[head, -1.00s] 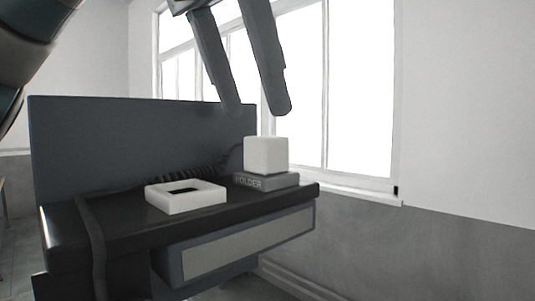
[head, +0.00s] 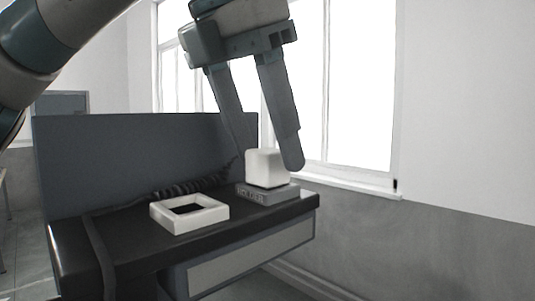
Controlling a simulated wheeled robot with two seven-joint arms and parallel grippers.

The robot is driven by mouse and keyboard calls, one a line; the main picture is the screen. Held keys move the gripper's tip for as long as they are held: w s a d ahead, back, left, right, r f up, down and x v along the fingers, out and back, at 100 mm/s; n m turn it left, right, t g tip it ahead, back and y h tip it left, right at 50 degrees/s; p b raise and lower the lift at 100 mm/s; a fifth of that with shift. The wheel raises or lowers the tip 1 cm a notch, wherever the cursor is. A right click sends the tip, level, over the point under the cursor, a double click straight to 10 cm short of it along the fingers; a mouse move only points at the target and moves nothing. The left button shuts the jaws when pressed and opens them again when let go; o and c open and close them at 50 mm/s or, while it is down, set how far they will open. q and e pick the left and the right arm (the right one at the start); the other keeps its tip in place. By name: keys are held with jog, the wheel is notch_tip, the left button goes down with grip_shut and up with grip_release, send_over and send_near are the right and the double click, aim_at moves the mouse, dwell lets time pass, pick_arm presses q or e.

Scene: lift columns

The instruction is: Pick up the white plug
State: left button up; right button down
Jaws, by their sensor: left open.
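The white plug (head: 265,168) is a rounded white cube. It sits on a grey block marked HOLDER (head: 268,194) at the right end of a dark bench top. My left gripper (head: 272,166) points down from above with its two long grey fingers spread apart. In the picture the fingertips are on either side of the plug, the right one overlapping its right edge. I cannot tell whether they touch it. My right gripper is not in view.
A white square frame with an opening (head: 189,213) lies on the dark bench (head: 130,238), left of the holder. A coiled black cable (head: 195,184) runs behind it. A dark upright panel (head: 130,155) backs the bench, with a window (head: 350,90) behind.

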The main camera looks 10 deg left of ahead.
pick_arm(q)
jog(key=shift+x, duration=0.85)
jog(key=c, duration=1.1)
